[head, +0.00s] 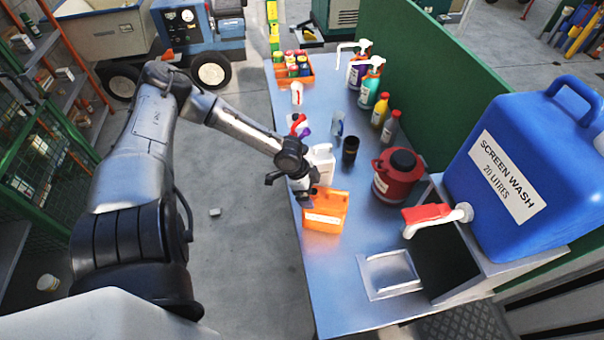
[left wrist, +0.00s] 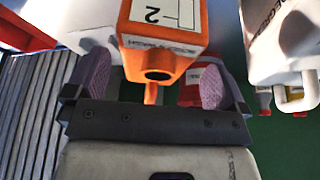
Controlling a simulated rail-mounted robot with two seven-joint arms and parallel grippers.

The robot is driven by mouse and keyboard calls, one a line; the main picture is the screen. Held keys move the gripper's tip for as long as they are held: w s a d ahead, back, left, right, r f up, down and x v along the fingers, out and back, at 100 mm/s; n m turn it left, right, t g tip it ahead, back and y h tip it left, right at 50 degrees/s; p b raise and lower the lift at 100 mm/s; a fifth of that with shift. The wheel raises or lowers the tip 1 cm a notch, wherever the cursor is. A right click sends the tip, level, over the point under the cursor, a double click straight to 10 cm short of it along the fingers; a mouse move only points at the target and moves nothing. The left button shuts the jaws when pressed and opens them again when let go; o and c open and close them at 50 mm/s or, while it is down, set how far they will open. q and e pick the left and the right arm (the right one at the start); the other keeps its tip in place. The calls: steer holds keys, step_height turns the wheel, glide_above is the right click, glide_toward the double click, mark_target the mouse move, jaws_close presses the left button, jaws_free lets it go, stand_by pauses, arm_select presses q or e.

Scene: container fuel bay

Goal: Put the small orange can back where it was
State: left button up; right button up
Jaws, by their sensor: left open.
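The small orange can (head: 325,211) stands at the left edge of the metal bench, with a pale label low on its side. In the left wrist view the orange can (left wrist: 165,35) shows its labelled body and dark round opening. My left gripper (head: 303,192) is at the can's far left side in the head view and covers part of it. In the left wrist view its two purple-padded fingers (left wrist: 155,82) are apart, with the can's mouth end in the gap between them. I cannot tell whether either pad touches it. My right gripper is not in view.
A white can (head: 322,160) stands just behind the gripper. A red drum (head: 392,178) with a black lid stands to the right. A metal tray (head: 390,274) lies nearer. A blue screen wash container (head: 530,150) with a red-handled tap is at right.

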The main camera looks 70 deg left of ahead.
arm_select(q)
steer(key=p+v, duration=0.2)
steer(key=v, duration=0.7)
steer(key=s+d+f+m+g+h, duration=0.1)
steer(key=s+d+f+m, duration=0.3)
steer(key=d, duration=0.8)
steer(key=s+d+f+n+h, duration=0.1)
steer(key=s+d+f+h, duration=0.15)
steer(key=d+f, duration=0.7)
steer(key=s+d+r+n+y, duration=0.4)
steer(key=d+r+n+y, duration=0.1)
steer(key=d+n, duration=0.2)
steer(key=shift+r+t, duration=0.35)
steer(key=shift+t, duration=0.05)
